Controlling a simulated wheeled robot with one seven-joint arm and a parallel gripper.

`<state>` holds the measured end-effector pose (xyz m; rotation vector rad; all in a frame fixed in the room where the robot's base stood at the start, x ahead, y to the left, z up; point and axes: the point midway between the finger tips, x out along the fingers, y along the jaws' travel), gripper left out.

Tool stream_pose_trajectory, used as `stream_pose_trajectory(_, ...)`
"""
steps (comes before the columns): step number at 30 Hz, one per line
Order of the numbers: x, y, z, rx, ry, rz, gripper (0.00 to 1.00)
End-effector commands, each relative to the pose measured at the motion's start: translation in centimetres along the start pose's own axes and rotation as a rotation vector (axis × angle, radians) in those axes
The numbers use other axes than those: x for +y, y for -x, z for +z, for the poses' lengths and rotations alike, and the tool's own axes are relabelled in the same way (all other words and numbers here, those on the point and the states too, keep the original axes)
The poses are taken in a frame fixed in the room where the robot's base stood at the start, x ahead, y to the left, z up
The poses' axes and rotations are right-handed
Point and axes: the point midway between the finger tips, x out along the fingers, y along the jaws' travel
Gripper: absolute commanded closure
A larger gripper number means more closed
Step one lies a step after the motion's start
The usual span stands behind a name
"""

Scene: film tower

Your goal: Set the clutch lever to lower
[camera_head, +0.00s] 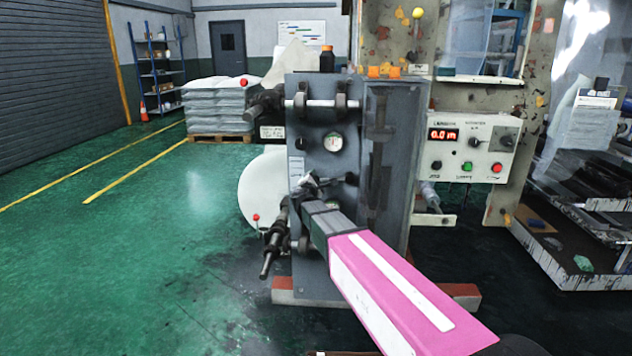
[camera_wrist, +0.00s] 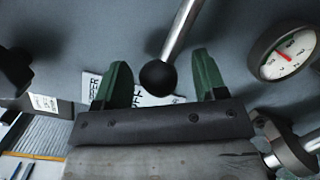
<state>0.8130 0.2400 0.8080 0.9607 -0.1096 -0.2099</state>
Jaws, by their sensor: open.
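The clutch lever (camera_wrist: 179,38) shows in the wrist view as a bright metal rod ending in a black ball knob (camera_wrist: 158,78). My gripper (camera_wrist: 160,60) has two green fingers standing apart, one on each side of the knob, with a visible gap on both sides. In the head view my gripper (camera_head: 311,184) is at the front of the grey machine cabinet (camera_head: 318,112), below the round gauge. There the lever is hard to tell from the gripper and dark fittings around it. A label with dark lettering (camera_wrist: 150,98) lies behind the knob, partly hidden by the gripper.
A round gauge (camera_head: 333,141) is just above my gripper; it also shows in the wrist view (camera_wrist: 286,53). Shafts with red-tipped ends (camera_head: 262,102) stick out left of the cabinet. A control box (camera_head: 470,146) is to the right. Open green floor (camera_head: 130,240) lies to the left.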

Motion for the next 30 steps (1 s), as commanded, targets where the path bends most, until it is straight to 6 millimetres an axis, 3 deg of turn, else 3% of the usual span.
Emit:
stream_pose_trajectory(10,0.0,-0.7,0.0,0.000,0.000,0.000,0.35)
stream_pose_trajectory(16,0.0,-0.7,0.0,0.000,0.000,0.000,1.00)
stream_pose_trajectory(30,-1.6,-0.7,-0.9,-0.016,0.136,0.022,1.00)
